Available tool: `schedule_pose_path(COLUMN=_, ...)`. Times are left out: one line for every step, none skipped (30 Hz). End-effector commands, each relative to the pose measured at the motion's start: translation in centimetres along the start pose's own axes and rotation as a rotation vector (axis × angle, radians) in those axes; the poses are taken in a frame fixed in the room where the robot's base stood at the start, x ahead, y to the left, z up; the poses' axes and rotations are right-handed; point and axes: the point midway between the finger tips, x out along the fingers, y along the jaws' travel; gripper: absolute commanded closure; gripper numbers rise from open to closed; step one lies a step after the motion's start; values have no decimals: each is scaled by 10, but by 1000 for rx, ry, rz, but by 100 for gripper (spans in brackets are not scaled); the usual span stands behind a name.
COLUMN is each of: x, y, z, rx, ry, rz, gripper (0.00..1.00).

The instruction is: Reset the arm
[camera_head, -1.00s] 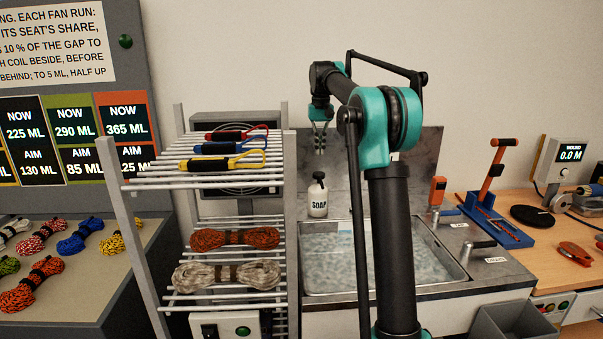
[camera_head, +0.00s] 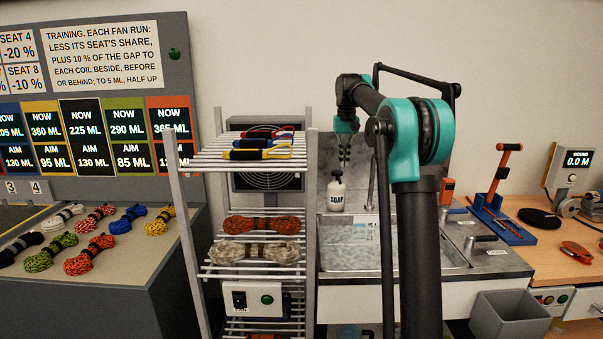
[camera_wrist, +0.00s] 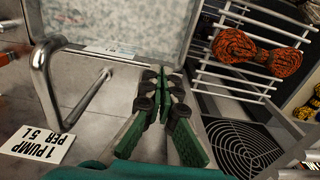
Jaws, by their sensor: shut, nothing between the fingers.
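My arm is teal and black and rises through the middle of the head view, bent over at the top. My gripper (camera_head: 344,160) hangs down behind it, in front of the metal splashback and near the white soap bottle (camera_head: 336,197). In the wrist view my gripper (camera_wrist: 163,76) has its green fingers drawn together at the tips with nothing between them. They point towards the sink basin (camera_wrist: 182,30), apart from the rack. The arm hides part of the sink in the head view.
A wire rack (camera_head: 313,240) holds rope coils, including an orange one (camera_head: 262,225), left of the sink. A training board (camera_head: 105,45) and several coils stand further left. A wooden bench (camera_head: 555,240) with a blue-based tool (camera_head: 500,225) is at right. A grey bin (camera_head: 510,318) stands below.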

Motion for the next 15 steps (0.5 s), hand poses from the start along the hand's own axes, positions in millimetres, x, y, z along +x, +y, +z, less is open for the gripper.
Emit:
schedule_pose_path(x=2, y=1, z=2, rx=0, ry=4, rz=0, gripper=100)
schedule_pose_path(x=4, y=1, z=4, rx=0, ry=6, rz=0, gripper=100)
schedule_pose_path(x=6, y=2, z=6, rx=0, ry=9, rz=-1, gripper=100)
schedule_pose_path(x=7, y=2, z=8, rx=0, ry=12, rz=-1, gripper=100)
schedule_pose_path(x=8, y=2, z=10, rx=0, ry=14, rz=-1, gripper=100)
schedule_pose_path(x=10, y=3, z=13, rx=0, ry=18, rz=-1, gripper=100)
schedule_pose_path(x=12, y=4, z=15, rx=0, ry=22, rz=-1, gripper=100)
schedule_pose_path(x=14, y=4, z=17, rx=0, ry=25, rz=-2, gripper=100)
schedule_pose_path(x=17, y=5, z=20, rx=0, ry=30, rz=-2, gripper=100)
schedule_pose_path(x=19, y=5, z=24, rx=0, ry=34, rz=-2, gripper=100)
schedule_pose_path(x=22, y=6, z=26, rx=0, ry=38, rz=-2, gripper=100)
schedule_pose_path(x=26, y=7, z=32, rx=1, ry=44, rz=-3, gripper=100)
schedule_pose_path(x=29, y=8, z=36, rx=1, ry=49, rz=-3, gripper=100)
schedule_pose_path(x=32, y=8, z=40, rx=1, ry=54, rz=-3, gripper=100)
schedule_pose_path(x=37, y=9, z=46, rx=1, ry=62, rz=-4, gripper=100)
